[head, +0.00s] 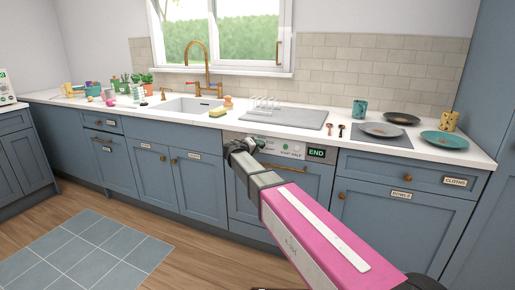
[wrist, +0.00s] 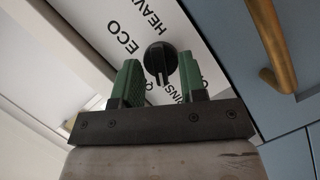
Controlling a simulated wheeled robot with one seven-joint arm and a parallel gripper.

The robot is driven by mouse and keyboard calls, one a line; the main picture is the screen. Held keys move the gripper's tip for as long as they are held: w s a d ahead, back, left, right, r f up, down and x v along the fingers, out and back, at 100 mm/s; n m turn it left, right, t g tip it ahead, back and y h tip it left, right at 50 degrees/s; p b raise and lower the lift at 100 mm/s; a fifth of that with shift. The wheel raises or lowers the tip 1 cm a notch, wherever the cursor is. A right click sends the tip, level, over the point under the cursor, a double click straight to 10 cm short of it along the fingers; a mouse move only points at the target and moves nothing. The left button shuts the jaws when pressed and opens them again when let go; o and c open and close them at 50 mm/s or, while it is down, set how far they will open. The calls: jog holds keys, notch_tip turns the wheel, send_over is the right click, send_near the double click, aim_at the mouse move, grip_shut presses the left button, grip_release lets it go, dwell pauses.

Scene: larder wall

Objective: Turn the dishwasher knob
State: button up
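The dishwasher (head: 297,183) is a blue-fronted unit under the counter, with a pale control panel and a display reading END (head: 316,153). Its knob (wrist: 162,57) is round and black with a raised grip bar, and shows in the wrist view against the panel lettering ECO and HEAVY. My gripper (wrist: 161,82) is open, with its two green fingertips apart. The knob appears between and just beyond the tips; I cannot tell whether they touch it. In the head view my gripper (head: 246,146) is at the panel's left end, where it hides the knob.
A brass handle (wrist: 273,45) sits close to the right of my gripper in the wrist view. The white countertop (head: 345,148) overhangs the panel. The floor ahead is clear.

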grip_shut()
jog(key=shift+n, duration=0.3)
jog(key=n+h, duration=0.1)
jog(key=n, duration=0.1)
jog(key=n+t, duration=0.1)
jog(key=n, duration=0.1)
jog(key=shift+f+h, duration=0.2)
jog(key=shift+h, duration=0.2)
jog(key=n+t, duration=0.1)
jog(key=n, duration=0.2)
jog(key=n+t+h, duration=0.1)
jog(key=n, duration=0.2)
jog(key=shift+f+n, duration=0.15)
jog(key=shift+n, duration=0.15)
grip_release()
